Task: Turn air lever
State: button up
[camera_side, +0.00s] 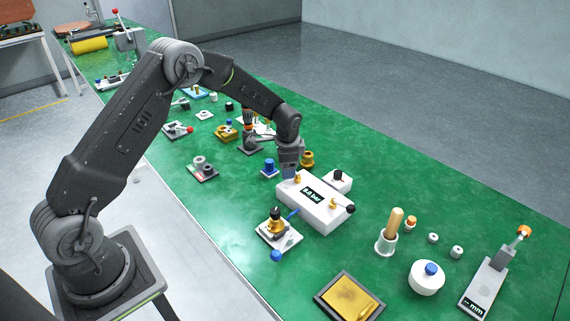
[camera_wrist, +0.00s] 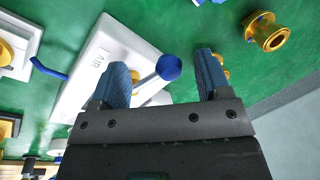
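The air lever (camera_wrist: 152,77) shows in the wrist view as a grey arm with a round blue knob, set on a brass pivot. It sits on a white box (camera_wrist: 85,92) marked "AIR". My gripper (camera_wrist: 162,62) is open, with one blue finger on each side of the knob. The right finger is clear of the knob; I cannot tell whether the left finger touches the lever. In the side view my gripper (camera_side: 289,173) is low at the far left end of the white box (camera_side: 322,211), and its fingers hide the lever's knob. The box display reads about "0.0 bar".
A second lever with a black knob (camera_side: 350,208) is on the box's near right end. A small white unit with a black knob (camera_side: 338,176) stands behind. A small station (camera_side: 279,232) with a brass part stands in front.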

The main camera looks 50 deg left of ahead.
jog(key=shift+s, duration=0.1)
jog(key=shift+r, duration=0.15)
notch_tip(320, 180, up, 13)
jog(key=s+d, duration=0.1)
jog(key=d, duration=0.1)
jog(key=shift+s, duration=0.25)
jog(key=shift+d+r, duration=0.1)
